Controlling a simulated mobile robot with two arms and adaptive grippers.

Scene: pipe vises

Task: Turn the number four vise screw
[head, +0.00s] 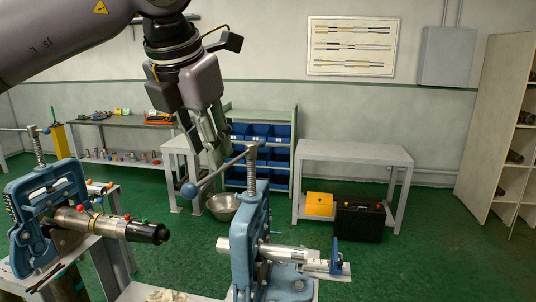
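A blue pipe vise (243,240) stands on a pale bench at the lower middle in the head view. Its upright steel screw (252,167) has a slanting cross handle with a blue ball (188,190) at its lower left end. A silver pipe (272,252) lies through the vise. My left gripper (215,160) comes down from above, its fingers close to the handle, left of the screw. I cannot tell whether the fingers touch the handle or how far apart they are. A second blue vise (45,200) stands at the left. No vise number is legible. My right gripper is out of view.
A dark-ended pipe (110,227) with coloured fittings sits in the left vise. A metal bowl (223,206) is behind the middle vise. A grey table (353,153), blue bins (280,155) and a shelf (500,130) stand farther back. Green floor (420,240) is clear at the right.

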